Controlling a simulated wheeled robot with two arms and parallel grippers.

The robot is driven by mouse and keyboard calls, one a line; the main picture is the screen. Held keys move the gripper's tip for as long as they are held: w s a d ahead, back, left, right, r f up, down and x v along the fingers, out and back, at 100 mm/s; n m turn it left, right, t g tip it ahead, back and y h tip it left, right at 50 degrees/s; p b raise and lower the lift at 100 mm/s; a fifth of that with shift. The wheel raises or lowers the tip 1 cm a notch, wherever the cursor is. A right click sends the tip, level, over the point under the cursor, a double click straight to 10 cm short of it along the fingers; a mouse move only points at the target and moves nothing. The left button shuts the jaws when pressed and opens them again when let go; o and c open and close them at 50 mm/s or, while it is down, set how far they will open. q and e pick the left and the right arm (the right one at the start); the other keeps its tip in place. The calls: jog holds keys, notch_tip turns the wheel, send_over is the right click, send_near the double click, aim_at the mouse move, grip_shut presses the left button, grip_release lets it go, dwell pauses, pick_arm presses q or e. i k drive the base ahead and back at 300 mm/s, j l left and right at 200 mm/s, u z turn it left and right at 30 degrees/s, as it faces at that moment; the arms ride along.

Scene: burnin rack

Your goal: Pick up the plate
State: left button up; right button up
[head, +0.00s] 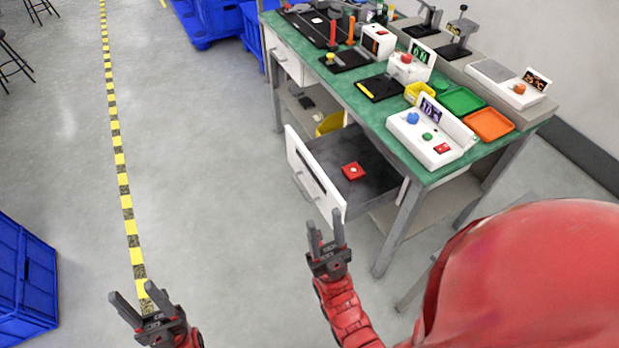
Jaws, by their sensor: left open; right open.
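A small red square plate (353,172) with a pale dot in its middle lies on the dark floor of an open drawer (385,178) under the workbench. My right gripper (324,220) is open and empty, in front of the drawer's white front panel in the picture and apart from the plate. My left gripper (132,291) is open and empty, low over the floor area at the left, far from the drawer. No part of the plate's top looks hidden.
The green-topped workbench (455,172) carries white instrument boxes (428,137), an orange tray (488,124), a green tray (460,101) and several fixtures. A blue crate (25,280) stands at the left. The grey floor between is clear, crossed by a yellow-black line.

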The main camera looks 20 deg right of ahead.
aim_at(353, 172)
jog(key=z, duration=1.1)
